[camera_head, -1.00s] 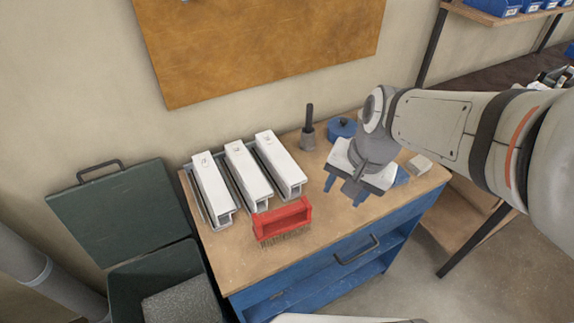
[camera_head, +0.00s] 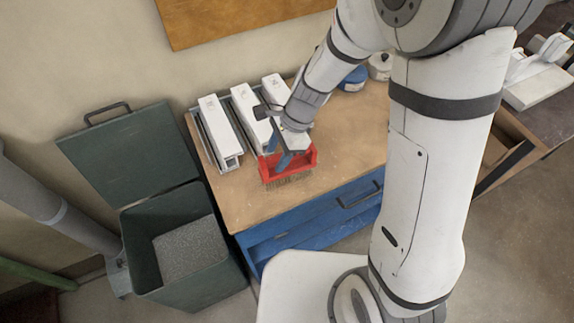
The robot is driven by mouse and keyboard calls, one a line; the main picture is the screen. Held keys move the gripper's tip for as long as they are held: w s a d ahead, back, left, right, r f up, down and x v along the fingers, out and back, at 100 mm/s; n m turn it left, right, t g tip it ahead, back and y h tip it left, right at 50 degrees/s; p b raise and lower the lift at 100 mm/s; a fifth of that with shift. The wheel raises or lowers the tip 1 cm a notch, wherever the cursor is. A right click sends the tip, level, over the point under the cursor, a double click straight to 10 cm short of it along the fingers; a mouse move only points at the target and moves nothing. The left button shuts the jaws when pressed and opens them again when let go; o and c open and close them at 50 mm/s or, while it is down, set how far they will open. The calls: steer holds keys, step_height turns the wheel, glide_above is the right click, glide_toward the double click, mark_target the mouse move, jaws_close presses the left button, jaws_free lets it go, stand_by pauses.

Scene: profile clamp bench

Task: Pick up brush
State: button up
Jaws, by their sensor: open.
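The red brush (camera_head: 300,160) lies on the wooden bench top near its front edge, bristles toward the front. My gripper (camera_head: 279,161) is open, with its blue fingers pointing down at the left part of the brush. The fingers overlap the brush's handle in the picture. I cannot tell whether they touch it or straddle it. My gripper and wrist hide part of the brush.
Three white profiles (camera_head: 217,126) lie in grey holders just behind the brush. A blue round object (camera_head: 353,79) stands at the back right. An open dark green bin (camera_head: 143,230) stands left of the bench. The bench top (camera_head: 362,130) is clear on the right.

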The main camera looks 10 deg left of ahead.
steer(key=shift+x, duration=1.4)
steer(key=shift+c, duration=0.5)
jaws_close()
steer(key=shift+r, duration=0.1)
